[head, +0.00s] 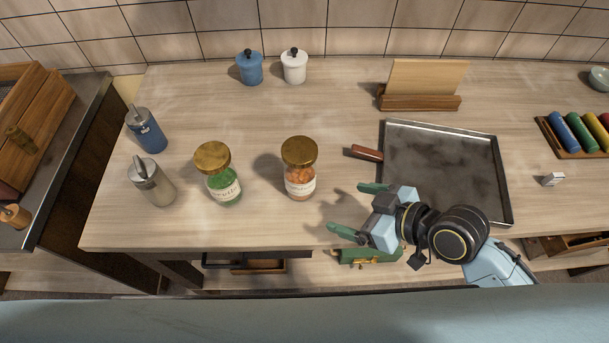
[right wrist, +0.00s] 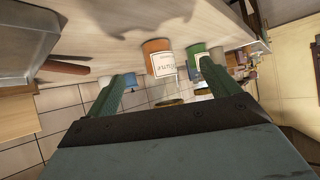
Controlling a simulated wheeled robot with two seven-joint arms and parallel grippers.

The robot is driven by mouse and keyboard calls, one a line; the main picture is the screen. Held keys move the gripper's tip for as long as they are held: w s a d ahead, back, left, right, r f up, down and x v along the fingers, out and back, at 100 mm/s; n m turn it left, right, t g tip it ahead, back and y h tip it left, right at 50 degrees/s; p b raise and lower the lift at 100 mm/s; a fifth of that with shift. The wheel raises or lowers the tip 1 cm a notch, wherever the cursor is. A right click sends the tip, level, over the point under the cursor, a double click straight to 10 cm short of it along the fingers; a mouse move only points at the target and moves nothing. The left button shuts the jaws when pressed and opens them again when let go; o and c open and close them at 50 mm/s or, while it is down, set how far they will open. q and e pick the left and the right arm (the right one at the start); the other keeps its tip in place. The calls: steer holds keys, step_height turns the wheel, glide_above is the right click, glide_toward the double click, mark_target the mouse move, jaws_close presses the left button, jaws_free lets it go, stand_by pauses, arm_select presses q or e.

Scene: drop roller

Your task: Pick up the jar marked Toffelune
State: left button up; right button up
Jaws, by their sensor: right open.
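Two glass jars with gold lids stand upright on the wooden counter (head: 340,90). One jar holds orange pieces (head: 300,180) and the other holds green pieces (head: 222,185). Both carry pale labels too small to read surely in the head view. In the right wrist view the orange jar (right wrist: 160,62) shows between my fingertips in the picture, its label turned and not surely legible; the green jar (right wrist: 195,58) is beside it. My right gripper (head: 358,210) is open and empty, to the right of the orange jar and apart from it. My left gripper is not in view.
A dark metal tray (head: 440,165) lies right of the jars, with a brown handle (head: 367,153) pointing left. A blue dispenser (head: 147,132) and a grey one (head: 153,185) stand left. Blue (head: 250,70) and white (head: 294,68) pots stand at the back. The counter between is clear.

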mark_target(314, 175)
steer(key=w+a+y, duration=0.1)
steer(key=w, duration=0.1)
steer(key=w+a, duration=0.2)
steer(key=w+a+n+t+y, duration=0.1)
steer(key=w+a, duration=0.1)
steer(key=shift+w+a+r+y+p, duration=0.2)
steer(key=shift+w+y+p, duration=0.1)
steer(key=shift+p, duration=0.1)
steer(key=shift+f+p+x, duration=0.15)
steer(key=shift+x, duration=1.45)
steer(key=shift+f+p+x, duration=0.15)
steer(key=shift+f+x, duration=0.05)
steer(key=shift+x, duration=1.35)
steer(key=shift+s, duration=0.1)
steer(key=shift+d, duration=0.1)
steer(key=c, duration=1.4)
steer(key=shift+r, duration=0.1)
steer(key=shift+c, duration=0.3)
